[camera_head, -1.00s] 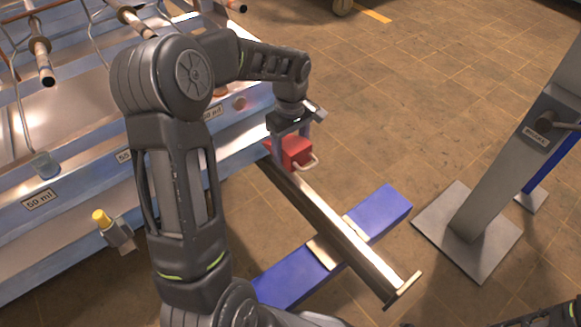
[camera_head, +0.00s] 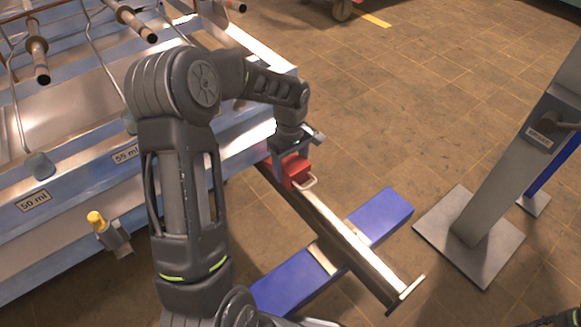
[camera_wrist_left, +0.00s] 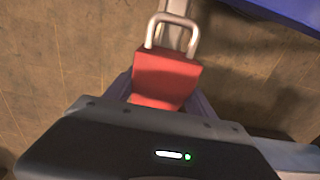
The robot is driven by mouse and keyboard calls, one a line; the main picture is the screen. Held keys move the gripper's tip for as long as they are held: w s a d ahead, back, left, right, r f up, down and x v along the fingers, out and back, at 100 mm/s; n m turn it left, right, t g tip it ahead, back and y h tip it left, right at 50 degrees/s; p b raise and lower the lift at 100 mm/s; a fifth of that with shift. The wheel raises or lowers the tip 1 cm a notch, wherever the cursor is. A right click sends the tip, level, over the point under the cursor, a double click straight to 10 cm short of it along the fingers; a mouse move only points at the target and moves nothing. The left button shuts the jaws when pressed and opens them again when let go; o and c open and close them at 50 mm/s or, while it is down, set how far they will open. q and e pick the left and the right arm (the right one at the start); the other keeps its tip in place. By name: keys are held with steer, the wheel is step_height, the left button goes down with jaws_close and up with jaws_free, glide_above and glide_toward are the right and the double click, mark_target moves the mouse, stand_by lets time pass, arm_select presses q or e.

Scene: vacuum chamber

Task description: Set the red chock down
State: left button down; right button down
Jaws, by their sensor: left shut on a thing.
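The red chock (camera_head: 296,168) is a red block with a pale looped handle at its front. It sits at or just over the far end of the metal rail (camera_head: 345,238), beside the chamber's edge. In the left wrist view the chock (camera_wrist_left: 166,76) lies between the fingers, with its handle over the rail. My left gripper (camera_head: 291,165) points down and is shut on the chock. Whether the chock's underside touches the rail cannot be told.
A blue beam (camera_head: 382,218) crosses under the rail. A grey post on a flat base plate (camera_head: 470,235) stands at right. The large metal chamber (camera_head: 80,190), with a yellow-capped valve (camera_head: 96,218), fills the left. Tiled floor is open beyond the rail.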

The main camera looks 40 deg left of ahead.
mark_target(291, 162)
arm_select(q)
steer(key=shift+f, duration=0.1)
steer(key=shift+c, duration=1.6)
jaws_free()
step_height(291, 162, up, 12)
steer(key=p, duration=0.3)
